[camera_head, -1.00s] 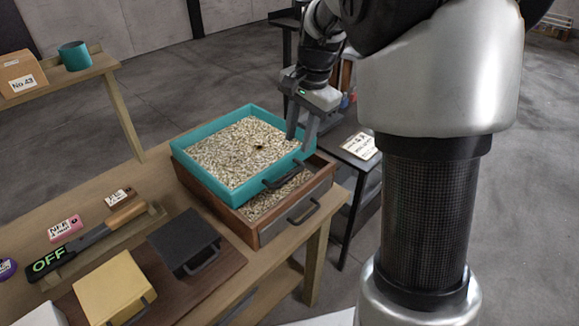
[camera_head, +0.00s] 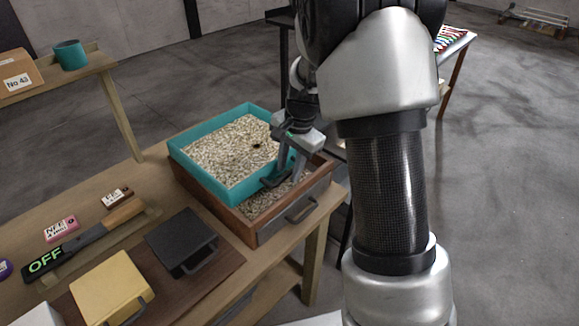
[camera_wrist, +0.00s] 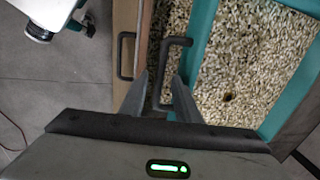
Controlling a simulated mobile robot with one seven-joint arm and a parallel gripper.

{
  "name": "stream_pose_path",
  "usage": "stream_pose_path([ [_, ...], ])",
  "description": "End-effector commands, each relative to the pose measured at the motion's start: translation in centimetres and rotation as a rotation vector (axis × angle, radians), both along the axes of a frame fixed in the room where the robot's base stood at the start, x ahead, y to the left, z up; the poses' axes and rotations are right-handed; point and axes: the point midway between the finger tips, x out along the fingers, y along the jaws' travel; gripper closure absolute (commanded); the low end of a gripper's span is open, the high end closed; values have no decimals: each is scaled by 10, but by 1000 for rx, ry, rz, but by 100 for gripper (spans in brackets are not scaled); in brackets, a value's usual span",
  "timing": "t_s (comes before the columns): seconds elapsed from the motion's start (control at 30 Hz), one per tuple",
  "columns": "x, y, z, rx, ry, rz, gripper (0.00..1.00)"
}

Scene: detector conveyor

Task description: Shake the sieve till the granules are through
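The teal sieve (camera_head: 205,187) holds a broad layer of pale granules (camera_head: 228,150) with a small dark spot in it. It sits on a wooden box (camera_head: 268,230), set back, so granules also show in the box's open front strip. The sieve's dark handle (camera_head: 270,181) points toward the box front. My gripper (camera_head: 287,174) is down at this handle. In the wrist view, the fingers (camera_wrist: 161,76) are apart, with the handle bar (camera_wrist: 157,62) appearing between them; contact cannot be told. The granule level under the sieve is hidden.
The box has its own dark handle (camera_head: 302,209) just below the sieve's. A shelf (camera_head: 85,77) stands back left.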

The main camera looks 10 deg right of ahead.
Motion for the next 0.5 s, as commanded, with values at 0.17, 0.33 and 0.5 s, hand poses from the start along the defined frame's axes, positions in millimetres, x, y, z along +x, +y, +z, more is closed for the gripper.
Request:
stream_pose_path([
  [0.17, 0, 0, 0, 0, 0, 0, 98],
  [0.33, 0, 0, 1, 0, 0, 0, 100],
  [0.5, -9, -7, 0, 0, 0, -2, 100],
])
